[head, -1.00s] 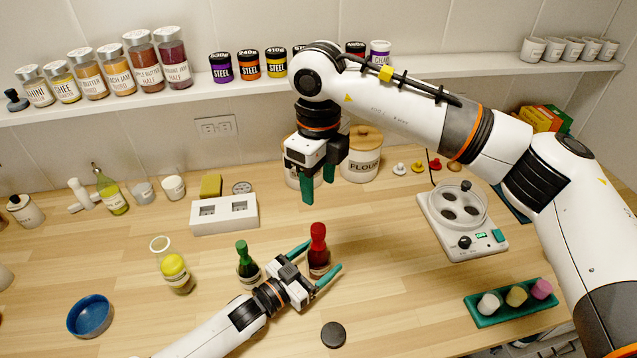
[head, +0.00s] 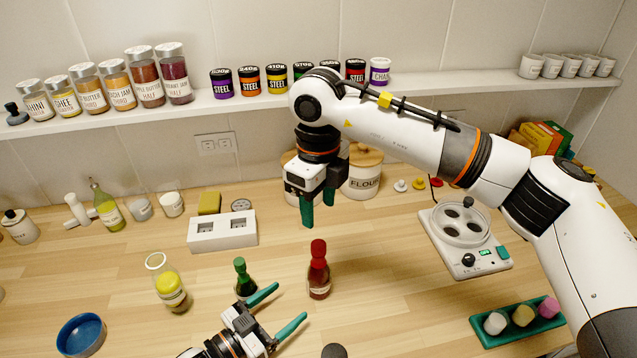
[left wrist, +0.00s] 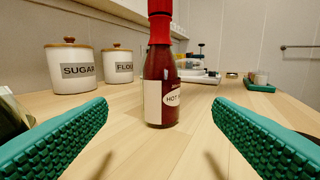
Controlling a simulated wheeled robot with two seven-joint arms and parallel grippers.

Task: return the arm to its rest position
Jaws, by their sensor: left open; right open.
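My left gripper (head: 284,314) is open and empty, low over the front of the counter in the head view. Its teal fingers point up and to the right, apart from the red-capped hot sauce bottle (head: 318,272), which stands upright. In the left wrist view the bottle (left wrist: 161,85) stands ahead, between the two spread fingers in the picture, with bare wood before it. My right gripper (head: 318,205) hangs fingers down above the counter, open with nothing visible in it, in front of the flour canister (head: 362,180).
A green-capped bottle (head: 243,278) stands close beside my left gripper. A yellow-filled glass bottle (head: 168,285) and a blue bowl (head: 82,335) are to the left. A white hotplate-like device (head: 483,258) and a green tray (head: 498,333) are at right. A shelf with jars (head: 420,76) runs behind.

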